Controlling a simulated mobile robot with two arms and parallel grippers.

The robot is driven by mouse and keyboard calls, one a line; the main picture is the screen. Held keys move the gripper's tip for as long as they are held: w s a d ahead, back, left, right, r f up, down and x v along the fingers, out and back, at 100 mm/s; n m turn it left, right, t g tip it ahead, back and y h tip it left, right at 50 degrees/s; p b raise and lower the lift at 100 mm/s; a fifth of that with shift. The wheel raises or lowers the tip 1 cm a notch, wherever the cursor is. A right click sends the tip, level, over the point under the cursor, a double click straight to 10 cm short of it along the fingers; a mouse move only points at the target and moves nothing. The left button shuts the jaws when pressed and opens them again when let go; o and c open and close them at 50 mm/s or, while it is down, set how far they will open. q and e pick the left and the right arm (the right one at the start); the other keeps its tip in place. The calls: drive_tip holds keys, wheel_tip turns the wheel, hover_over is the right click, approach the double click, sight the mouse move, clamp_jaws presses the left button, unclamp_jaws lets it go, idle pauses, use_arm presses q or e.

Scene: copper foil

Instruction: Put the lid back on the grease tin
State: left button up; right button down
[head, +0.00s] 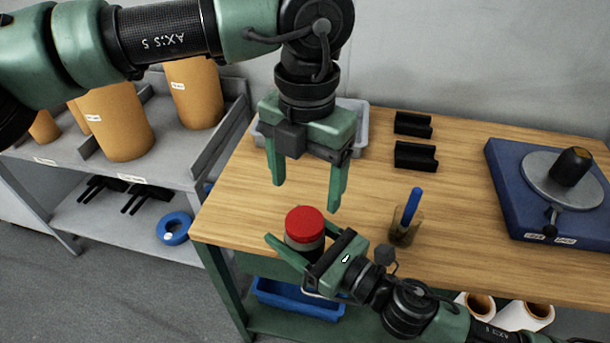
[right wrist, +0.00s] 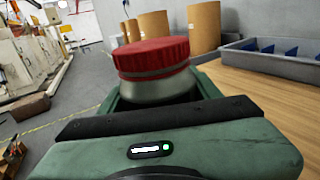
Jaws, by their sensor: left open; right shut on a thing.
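The red ribbed lid (head: 305,223) sits on top of the grey grease tin (head: 303,245) at the table's front left edge. In the right wrist view the lid (right wrist: 152,57) covers the tin's (right wrist: 155,91) top, with a thin band under its rim; I cannot tell whether it is fully seated. My right gripper (head: 300,240) is shut around the tin's body, one finger on each side, and the tin stands upright. My left gripper (head: 307,195) is open and empty, pointing down just above and behind the lid, apart from it.
A cup with a blue-handled tool (head: 407,220) stands right of the tin. Black holders (head: 415,156) lie farther back, and a blue turntable base (head: 510,205) is at right. A grey bin (head: 352,112) is behind my left gripper. The middle of the wooden table (head: 455,210) is clear.

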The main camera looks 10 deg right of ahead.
sight(305, 220)
use_arm(q)
drive_tip(key=n, duration=0.4)
drive_tip(key=shift+r, duration=0.2)
drive_tip(key=n, duration=0.4)
drive_tip(key=shift+r+n, duration=0.1)
drive_tip(key=shift+n, duration=0.2)
drive_tip(key=shift+f, duration=4)
